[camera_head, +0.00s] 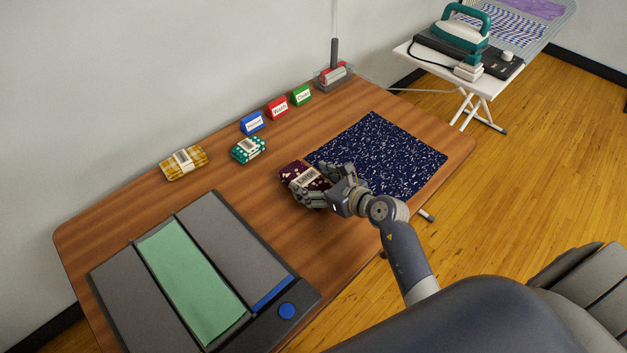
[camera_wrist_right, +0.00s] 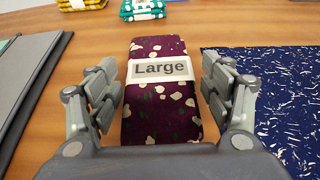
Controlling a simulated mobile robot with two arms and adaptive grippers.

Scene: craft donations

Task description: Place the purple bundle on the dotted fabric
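The purple bundle (camera_head: 304,177), dark purple with pale spots and a paper band, lies on the wooden table just left of the fabric in the head view. In the right wrist view the bundle (camera_wrist_right: 160,110) reads "Large" on its band. The dotted fabric (camera_head: 385,150), navy with white flecks, lies flat; part of it (camera_wrist_right: 270,95) shows at the right of the wrist view. My right gripper (camera_head: 318,192) is at the bundle. In the wrist view its open fingers (camera_wrist_right: 160,82) stand on either side of the bundle, with a narrow gap at the left. My left gripper is not in view.
A teal dotted bundle (camera_head: 248,150) and a yellow bundle (camera_head: 183,163) lie behind. Blue (camera_head: 253,123), red (camera_head: 277,107) and green (camera_head: 301,95) label blocks stand near the wall. A grey folding board (camera_head: 215,235) with green cloth (camera_head: 190,280) fills the near left.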

